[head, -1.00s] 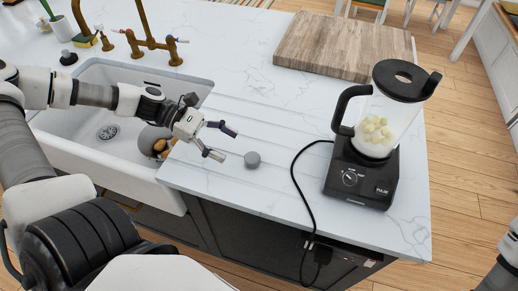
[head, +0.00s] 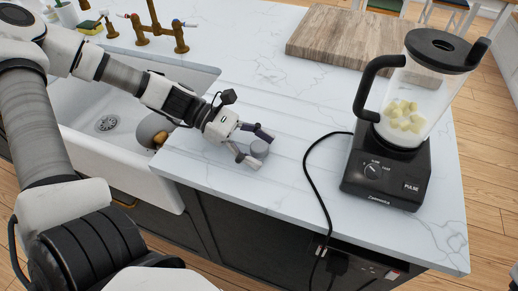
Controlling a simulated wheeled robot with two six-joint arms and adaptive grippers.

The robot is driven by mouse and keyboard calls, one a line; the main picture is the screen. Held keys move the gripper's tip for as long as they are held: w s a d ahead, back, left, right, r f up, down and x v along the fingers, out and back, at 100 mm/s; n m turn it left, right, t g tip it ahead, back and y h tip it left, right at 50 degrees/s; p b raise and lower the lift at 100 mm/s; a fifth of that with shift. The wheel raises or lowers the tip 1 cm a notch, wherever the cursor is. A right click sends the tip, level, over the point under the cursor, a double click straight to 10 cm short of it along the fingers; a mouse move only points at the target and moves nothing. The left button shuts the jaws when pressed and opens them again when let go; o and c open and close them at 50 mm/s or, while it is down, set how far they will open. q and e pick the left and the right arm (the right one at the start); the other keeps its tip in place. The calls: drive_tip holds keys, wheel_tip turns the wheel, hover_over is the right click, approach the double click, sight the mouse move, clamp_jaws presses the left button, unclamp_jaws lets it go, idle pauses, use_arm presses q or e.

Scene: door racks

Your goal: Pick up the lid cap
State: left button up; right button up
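The lid cap (head: 260,148) is a small round grey piece on the white marble counter, between the sink and the blender. My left gripper (head: 259,147) is low over the counter with its fingers spread open, one finger behind the cap and one in front of it. The cap sits between or right at the fingertips; I cannot tell whether they touch it. The blender (head: 387,160) stands to the right, its black lid (head: 440,49) on the jug with a round hole in the middle. Pale chunks show inside the jug. My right gripper is not in view.
A black cord (head: 309,172) runs from the blender over the counter's front edge. A wooden board (head: 352,38) lies at the back. The white sink (head: 108,102), with a grey round item (head: 152,130) at its right side, is at left. The counter between cap and board is clear.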

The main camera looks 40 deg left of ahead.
use_arm(q)
drive_tip(key=shift+w, duration=0.1)
drive_tip(key=c, duration=0.7)
drive_tip(key=shift+c, duration=0.2)
